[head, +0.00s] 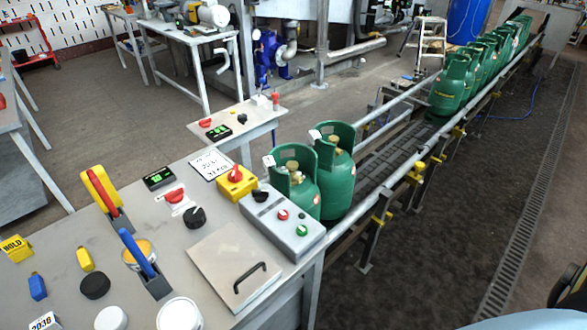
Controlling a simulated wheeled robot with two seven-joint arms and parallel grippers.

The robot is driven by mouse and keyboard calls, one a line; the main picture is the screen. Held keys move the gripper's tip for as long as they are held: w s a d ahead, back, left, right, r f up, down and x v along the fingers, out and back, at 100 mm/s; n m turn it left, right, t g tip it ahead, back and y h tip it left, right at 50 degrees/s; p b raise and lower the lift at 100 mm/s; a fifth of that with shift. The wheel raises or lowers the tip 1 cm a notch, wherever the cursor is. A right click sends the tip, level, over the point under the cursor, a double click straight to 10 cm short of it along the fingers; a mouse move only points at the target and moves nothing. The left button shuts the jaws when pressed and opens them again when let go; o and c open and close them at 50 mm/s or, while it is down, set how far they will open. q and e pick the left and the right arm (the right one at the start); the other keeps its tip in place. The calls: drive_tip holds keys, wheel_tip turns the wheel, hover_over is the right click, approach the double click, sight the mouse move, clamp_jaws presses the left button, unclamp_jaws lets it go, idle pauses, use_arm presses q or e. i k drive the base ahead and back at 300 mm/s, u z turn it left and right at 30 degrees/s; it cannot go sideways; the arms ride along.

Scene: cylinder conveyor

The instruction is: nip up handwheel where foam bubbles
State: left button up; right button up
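Two green gas cylinders stand close together at the near end of the conveyor, beside the bench: a front one (304,197) and one just behind it (338,185). Each has an open collar with a brass-coloured valve inside, on the front cylinder (292,166) and on the rear one (335,142). White tags show at their collars. The handwheels are too small to make out clearly, and I cannot see foam on either valve. Neither of my grippers shows in the head view.
More green cylinders (450,84) line the far conveyor (395,150).

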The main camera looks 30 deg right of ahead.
sight(292, 165)
drive_tip(key=u, duration=2.65)
drive_tip(key=k, duration=1.45)
drive_tip(key=z, duration=2)
drive_tip(key=i, duration=1)
